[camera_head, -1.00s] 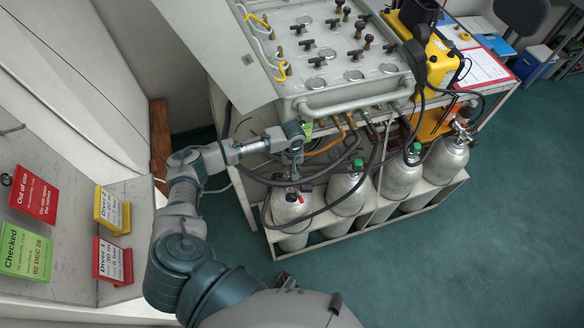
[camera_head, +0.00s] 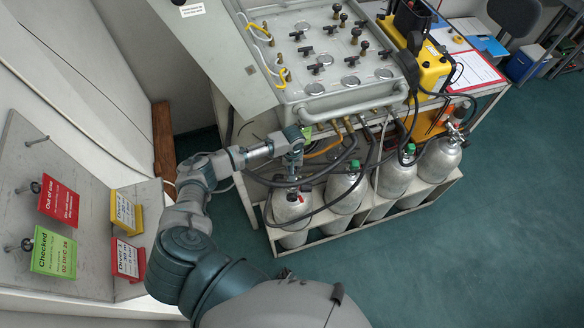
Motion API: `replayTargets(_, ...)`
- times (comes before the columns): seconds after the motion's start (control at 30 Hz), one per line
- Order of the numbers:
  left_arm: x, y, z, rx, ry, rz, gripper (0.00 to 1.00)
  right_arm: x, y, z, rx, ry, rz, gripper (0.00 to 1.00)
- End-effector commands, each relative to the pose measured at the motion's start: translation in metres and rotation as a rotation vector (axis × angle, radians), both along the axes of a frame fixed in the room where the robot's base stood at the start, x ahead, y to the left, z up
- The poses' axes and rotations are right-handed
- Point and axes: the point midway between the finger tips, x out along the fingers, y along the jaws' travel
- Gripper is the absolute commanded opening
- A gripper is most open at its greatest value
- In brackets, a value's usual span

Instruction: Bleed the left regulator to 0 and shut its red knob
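The leftmost grey cylinder (camera_head: 290,212) stands in the rack under the panel. A small red part (camera_head: 292,197), likely the red knob, shows at its top, just below my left gripper (camera_head: 293,172). My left arm comes in from the lower left and its gripper points down at the cylinder's valve. The fingers are small and dark against the valve and hoses, so I cannot tell if they are open or shut, or touching. The left regulator and any gauge on it are hidden or too small to read. My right gripper is not clearly in view.
Other cylinders with green knobs (camera_head: 409,148) stand to the right in the white rack (camera_head: 377,213). Black hoses loop close around my gripper. The valve panel (camera_head: 330,50) is above. Tags, including a green one (camera_head: 53,252), hang at left. The green floor at right is clear.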

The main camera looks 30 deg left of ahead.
Motion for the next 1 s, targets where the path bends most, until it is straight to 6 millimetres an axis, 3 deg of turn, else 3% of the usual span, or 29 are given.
replayTargets(0.47, -0.002, -0.002, 0.003, -0.003, 0.006, -0.166, 0.00, 0.005, 0.000, 0.044, 0.000, -0.009, 0.001, 0.40)
replayTargets(1.0, -0.002, -0.001, 0.000, -0.004, 0.004, -0.660, 0.00, 0.007, 0.001, 0.074, 0.001, -0.012, 0.000, 0.40)
